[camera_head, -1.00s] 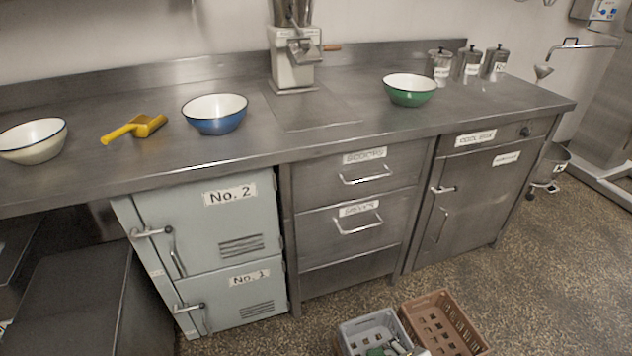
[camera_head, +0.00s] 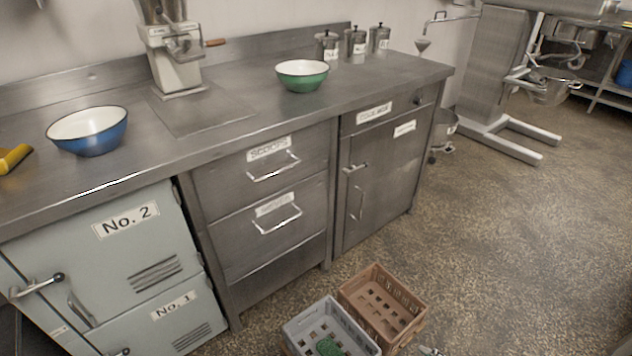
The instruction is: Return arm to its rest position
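The steel counter (camera_head: 225,135) holds a blue bowl (camera_head: 90,134) with a white inside at the left and a green bowl (camera_head: 302,77) further right. Part of a yellow scoop (camera_head: 12,158) shows at the left edge. Both bowls stand upright.
A grinder (camera_head: 173,55) and several lidded canisters (camera_head: 357,45) stand at the counter's back. A grey crate (camera_head: 300,338) and a brown crate (camera_head: 408,312) sit on the floor in front. The speckled floor (camera_head: 510,240) is open at the right.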

